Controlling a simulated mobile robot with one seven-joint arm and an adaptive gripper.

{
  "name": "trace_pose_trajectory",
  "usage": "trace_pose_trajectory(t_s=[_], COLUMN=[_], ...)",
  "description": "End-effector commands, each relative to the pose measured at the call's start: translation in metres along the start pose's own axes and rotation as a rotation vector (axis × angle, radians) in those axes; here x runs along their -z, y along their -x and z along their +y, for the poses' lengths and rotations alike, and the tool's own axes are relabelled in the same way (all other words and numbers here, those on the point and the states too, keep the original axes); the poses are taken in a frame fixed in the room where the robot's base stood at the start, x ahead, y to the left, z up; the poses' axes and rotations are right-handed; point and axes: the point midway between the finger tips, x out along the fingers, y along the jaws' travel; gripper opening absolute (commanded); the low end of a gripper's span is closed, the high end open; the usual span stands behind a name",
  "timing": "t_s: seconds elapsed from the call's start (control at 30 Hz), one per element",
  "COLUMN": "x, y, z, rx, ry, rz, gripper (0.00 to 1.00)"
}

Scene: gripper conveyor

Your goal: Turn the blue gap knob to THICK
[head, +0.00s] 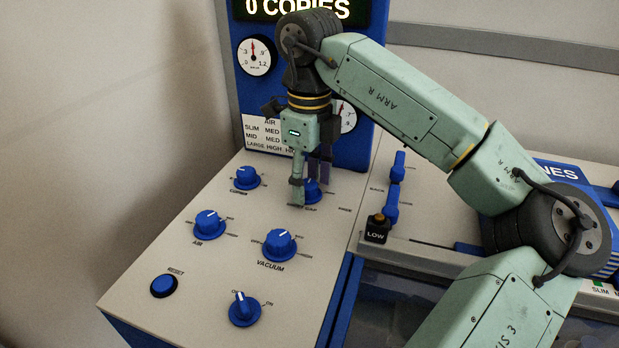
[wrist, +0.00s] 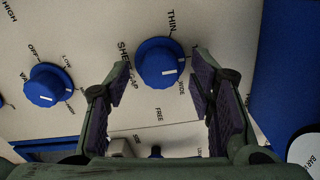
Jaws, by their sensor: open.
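The blue gap knob (wrist: 160,58) stands on the pale panel, beside the printed words SHEET GAP and THIN. Its white mark points to the right in the wrist view. In the head view the knob (head: 312,193) is mostly hidden behind my gripper's fingers. My gripper (head: 309,190) points down over it and is open. In the wrist view the fingers of my gripper (wrist: 158,78) sit left and right of the knob, with nothing held. I see a gap on the left side; whether the right finger touches the knob I cannot tell.
Close by on the panel are the copies knob (head: 246,177), air knob (head: 209,226), vacuum knob (head: 279,246), reset button (head: 163,286) and an on/off knob (head: 244,309). Blue levers (head: 397,168) stand to the right. A blue gauge column (head: 241,100) rises behind.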

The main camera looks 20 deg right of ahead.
Motion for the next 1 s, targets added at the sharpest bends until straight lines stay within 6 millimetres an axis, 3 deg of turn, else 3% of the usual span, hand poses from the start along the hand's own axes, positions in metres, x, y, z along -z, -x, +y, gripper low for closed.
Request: trace_pose_trajectory(t_s=[0.17, 0.63, 0.8, 1.0], x=[0.0, 0.0, 0.0, 0.0], y=[0.01, 0.101, 0.116, 0.12], z=[0.0, 0.0, 0.0, 0.0], rx=[0.001, 0.005, 0.002, -0.001], ry=[-0.001, -0.003, -0.002, 0.0], rz=[-0.001, 0.001, 0.001, 0.0], gripper=[0.49, 0.49, 0.49, 0.49])
